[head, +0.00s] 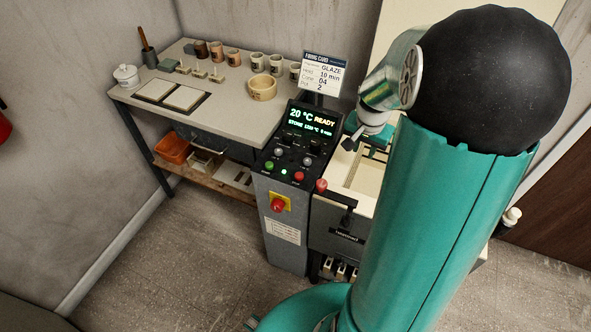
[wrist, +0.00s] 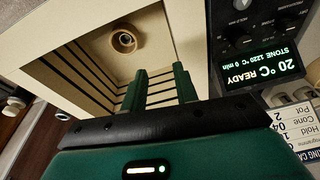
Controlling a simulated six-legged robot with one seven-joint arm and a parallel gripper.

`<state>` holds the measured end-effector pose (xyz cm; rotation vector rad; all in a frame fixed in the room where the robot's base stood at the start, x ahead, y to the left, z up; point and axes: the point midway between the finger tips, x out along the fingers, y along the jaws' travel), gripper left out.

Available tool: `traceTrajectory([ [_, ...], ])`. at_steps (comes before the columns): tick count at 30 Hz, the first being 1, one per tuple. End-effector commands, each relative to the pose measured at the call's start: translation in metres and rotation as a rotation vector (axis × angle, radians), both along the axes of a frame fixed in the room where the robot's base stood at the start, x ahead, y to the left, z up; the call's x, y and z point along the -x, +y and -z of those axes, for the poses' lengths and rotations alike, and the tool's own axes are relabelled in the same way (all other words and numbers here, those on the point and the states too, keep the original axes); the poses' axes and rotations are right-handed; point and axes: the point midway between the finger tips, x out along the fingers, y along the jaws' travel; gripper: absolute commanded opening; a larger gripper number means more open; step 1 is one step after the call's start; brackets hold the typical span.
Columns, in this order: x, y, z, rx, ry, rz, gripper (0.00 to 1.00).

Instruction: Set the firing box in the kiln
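The kiln (head: 338,240) stands right of the bench with its pale chamber uncovered; my arm hides much of it. In the wrist view, its grooved cream inner wall (wrist: 70,75) shows, with a small round brown-rimmed thing (wrist: 124,41) inside, perhaps a pot. The control box (head: 290,150) has knobs, and its display (head: 312,122) reads 20 °C READY, STONE 1220 °C 0 min. The firing card (head: 320,72) reads GLAZE, hold 10 min, cone 04, pot 2. My gripper (wrist: 160,82) is over the kiln opening, fingers apart, nothing visible between them.
The bench (head: 225,110) holds several cups, a wide bowl (head: 262,88), small cone stands, pale tiles (head: 172,95) and a lidded white jar (head: 126,75). A red-knobbed lever (head: 321,186) sticks up at the kiln's front. An orange bin (head: 172,148) sits below. The front floor is clear.

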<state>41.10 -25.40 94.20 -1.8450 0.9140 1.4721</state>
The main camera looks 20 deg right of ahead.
Motion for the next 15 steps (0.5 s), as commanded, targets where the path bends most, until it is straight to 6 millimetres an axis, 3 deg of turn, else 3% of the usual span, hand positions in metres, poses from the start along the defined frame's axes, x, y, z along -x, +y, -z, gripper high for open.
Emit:
traceTrajectory([
  [1, -0.001, 0.016, -0.017, 0.014, -0.014, -0.049, 0.3],
  [6, 0.003, 0.065, -0.058, 0.047, -0.046, -0.198, 0.3],
  [15, 0.032, 0.146, -0.117, 0.1, -0.111, -0.465, 0.3],
])
